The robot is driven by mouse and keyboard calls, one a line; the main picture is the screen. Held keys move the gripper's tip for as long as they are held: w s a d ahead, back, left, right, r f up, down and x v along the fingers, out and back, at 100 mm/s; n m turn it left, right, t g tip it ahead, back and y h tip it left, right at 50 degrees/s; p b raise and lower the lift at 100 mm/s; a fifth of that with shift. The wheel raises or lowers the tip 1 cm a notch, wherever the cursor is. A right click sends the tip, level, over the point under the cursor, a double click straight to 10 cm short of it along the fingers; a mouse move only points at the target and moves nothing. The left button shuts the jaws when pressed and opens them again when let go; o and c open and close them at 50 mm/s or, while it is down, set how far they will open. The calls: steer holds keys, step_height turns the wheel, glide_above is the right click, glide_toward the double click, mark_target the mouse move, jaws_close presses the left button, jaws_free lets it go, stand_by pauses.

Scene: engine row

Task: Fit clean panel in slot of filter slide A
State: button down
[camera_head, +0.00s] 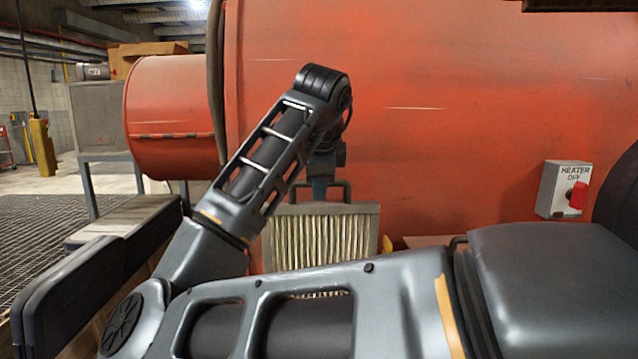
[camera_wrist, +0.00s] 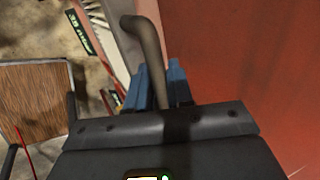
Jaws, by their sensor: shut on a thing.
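The filter panel (camera_head: 345,232) has cream pleats, a grey frame and a dark handle on top. It looks upright in the head view, in front of the large red housing. My gripper (camera_head: 321,187) is above it, its blue fingers shut on the handle. My arm hides the panel's lower part; some pleats show through a gap in the arm link. I cannot make out the slot of filter slide A.
The red housing (camera_head: 480,70) fills the back, with a heater switch box (camera_head: 552,188) at right. A smaller red cylinder (camera_head: 170,110) is at left. A small yellow part (camera_head: 387,244) shows beside the panel. A wooden surface (camera_wrist: 35,100) is left in the wrist view.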

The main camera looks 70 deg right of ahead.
mark_target(319, 237)
steer(key=shift+f+b, duration=4.45)
steer(key=shift+f, duration=2.15)
steer(key=c, duration=0.9)
jaws_free()
steer(key=shift+p+v, duration=0.4)
steer(key=shift+v, duration=3.55)
